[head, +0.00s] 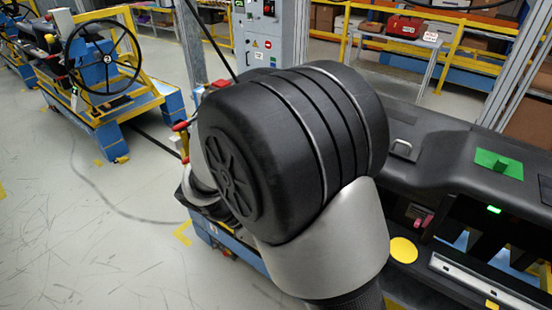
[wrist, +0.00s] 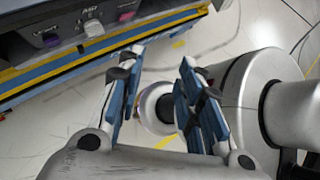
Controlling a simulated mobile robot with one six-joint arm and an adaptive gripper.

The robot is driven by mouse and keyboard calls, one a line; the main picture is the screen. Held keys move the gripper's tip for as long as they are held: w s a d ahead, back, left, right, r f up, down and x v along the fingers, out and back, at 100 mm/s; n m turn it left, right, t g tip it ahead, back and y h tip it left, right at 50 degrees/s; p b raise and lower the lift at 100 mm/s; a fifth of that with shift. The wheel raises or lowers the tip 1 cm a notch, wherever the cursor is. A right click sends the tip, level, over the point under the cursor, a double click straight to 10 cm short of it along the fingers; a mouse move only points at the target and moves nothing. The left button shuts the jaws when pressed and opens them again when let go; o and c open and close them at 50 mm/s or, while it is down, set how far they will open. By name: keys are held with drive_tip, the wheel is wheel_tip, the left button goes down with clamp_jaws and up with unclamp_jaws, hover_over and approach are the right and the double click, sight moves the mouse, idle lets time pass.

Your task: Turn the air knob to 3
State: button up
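In the wrist view a dark dashboard panel (wrist: 70,32) crosses the top left. A pale knob (wrist: 94,28) sits on it under a small white label that seems to read AIR; its setting is too small to read. My gripper (wrist: 157,75) is open and empty, its two blue-padded fingers apart. It is away from the panel, with the pale knob up and left of the fingers. In the head view the dashboard (head: 440,150) runs along the right, and my arm hides its left part. Neither the gripper nor the pale knob can be made out there.
A dark knob (wrist: 50,40) and a purple part (wrist: 126,15) flank the pale knob. A yellow disc (head: 403,250) is near my arm. A steering wheel stand (head: 105,75) is at the left; open floor lies before it.

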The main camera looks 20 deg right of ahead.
drive_tip(key=w+a+f+n+t+h, duration=0.2)
drive_tip(key=f+n+t+h, duration=0.25)
drive_tip(key=f+n, duration=0.65)
drive_tip(key=w+a+f+n+t+h, duration=0.25)
drive_tip(key=f+n+h, duration=0.25)
drive_tip(key=f+n, duration=0.6)
drive_tip(key=w+d+b, duration=0.1)
drive_tip(key=w+d, duration=0.1)
drive_tip(key=d, duration=0.6)
drive_tip(key=w+d+f+m+b, duration=0.1)
drive_tip(key=w+d, duration=0.1)
drive_tip(key=d, duration=0.6)
drive_tip(key=shift+d+f+t, duration=0.15)
drive_tip(key=shift+d+t, duration=0.1)
drive_tip(key=shift+t, duration=0.15)
drive_tip(key=shift+y, duration=0.25)
drive_tip(key=shift+c, duration=0.5)
clamp_jaws()
